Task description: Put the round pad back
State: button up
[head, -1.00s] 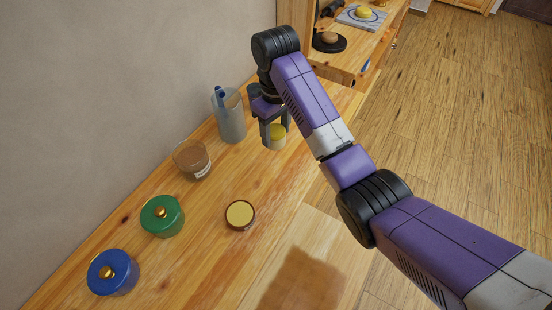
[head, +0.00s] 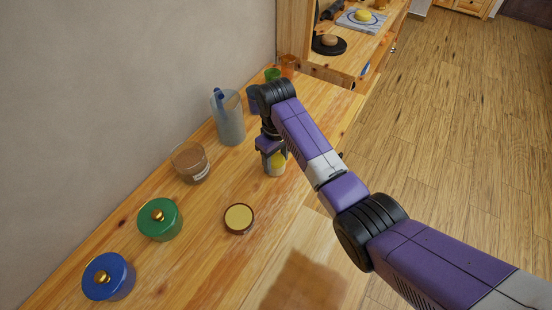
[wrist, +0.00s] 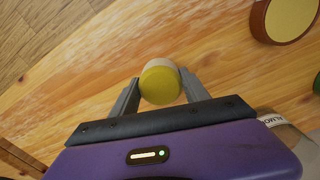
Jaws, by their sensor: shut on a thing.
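My gripper (wrist: 159,90) is shut on a small round thing (wrist: 160,85) with a yellow top and a pale side. In the head view the held thing (head: 276,166) shows below my fingers, partly hidden by them. I cannot tell whether it touches the wooden counter (head: 210,265). A low round thing (head: 239,218) with a tan top and brown rim lies on the counter, apart from my gripper. It also shows at the top right of the wrist view (wrist: 291,16). I cannot tell for sure which of these two is the round pad.
A blue lidded pot (head: 109,280), a green lidded pot (head: 160,222), a glass bowl (head: 190,163) and a clear jug (head: 229,120) stand along the wall side. Green (head: 272,74) and orange (head: 288,64) cups stand behind my wrist. Counter around the tan-topped thing is clear.

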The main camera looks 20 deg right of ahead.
aim_at(276, 160)
jog(key=o, duration=1.2)
jog(key=shift+f, duration=0.1)
jog(key=shift+r+p, duration=0.9)
jog(key=shift+r, duration=5.3)
jog(key=shift+w, duration=0.1)
